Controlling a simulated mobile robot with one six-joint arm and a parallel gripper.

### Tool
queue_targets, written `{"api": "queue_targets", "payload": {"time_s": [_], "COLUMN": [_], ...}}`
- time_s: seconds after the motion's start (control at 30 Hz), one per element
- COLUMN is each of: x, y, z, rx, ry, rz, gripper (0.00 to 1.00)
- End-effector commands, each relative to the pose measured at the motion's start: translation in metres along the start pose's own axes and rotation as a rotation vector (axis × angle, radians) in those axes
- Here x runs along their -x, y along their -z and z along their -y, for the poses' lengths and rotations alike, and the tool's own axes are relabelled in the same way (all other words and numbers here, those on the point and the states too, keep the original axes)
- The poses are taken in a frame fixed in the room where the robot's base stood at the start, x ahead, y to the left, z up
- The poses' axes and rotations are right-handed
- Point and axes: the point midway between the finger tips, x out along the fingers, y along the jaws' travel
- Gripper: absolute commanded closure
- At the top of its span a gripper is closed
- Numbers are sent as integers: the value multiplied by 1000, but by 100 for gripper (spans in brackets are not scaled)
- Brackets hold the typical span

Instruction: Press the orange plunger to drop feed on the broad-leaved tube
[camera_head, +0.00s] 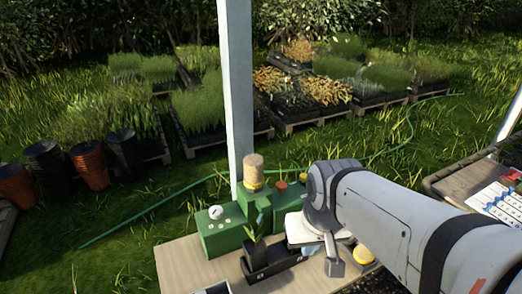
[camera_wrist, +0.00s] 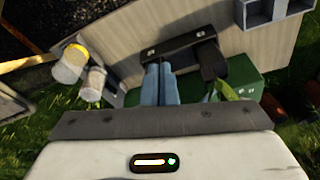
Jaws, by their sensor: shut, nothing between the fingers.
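The orange plunger (camera_head: 281,187) is a small orange-red knob on the green feeder (camera_head: 226,238), beside its tan cylinder (camera_head: 253,165). The broad-leaved tube's leaves (camera_head: 261,220) rise from the black rack (camera_head: 268,263) in front of the feeder; they also show in the wrist view (camera_wrist: 233,90). My gripper (camera_wrist: 158,68) has its pale blue fingers together and empty, pointing toward the rack. In the head view it is low, right of the leaves and the plunger, partly hidden by my arm. The plunger is not visible in the wrist view.
A yellow-lidded jar (camera_head: 363,255) stands right of my gripper. A grey compartment tray (camera_wrist: 272,12) lies on the bench (camera_wrist: 105,30). A white post (camera_head: 236,95) rises behind the feeder. A labelled white card (camera_head: 497,205) lies at the right.

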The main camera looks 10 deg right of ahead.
Motion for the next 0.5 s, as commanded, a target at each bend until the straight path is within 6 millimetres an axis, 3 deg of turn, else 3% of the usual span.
{"api": "queue_targets", "payload": {"time_s": [0.17, 0.33, 0.5], "x": [8, 15, 12], "y": [36, 114, 195], "z": [20, 43, 37], "rx": [-226, -688, -1191], "ry": [130, 357, 540], "rz": [0, 4, 10], "gripper": [100, 100, 100]}}
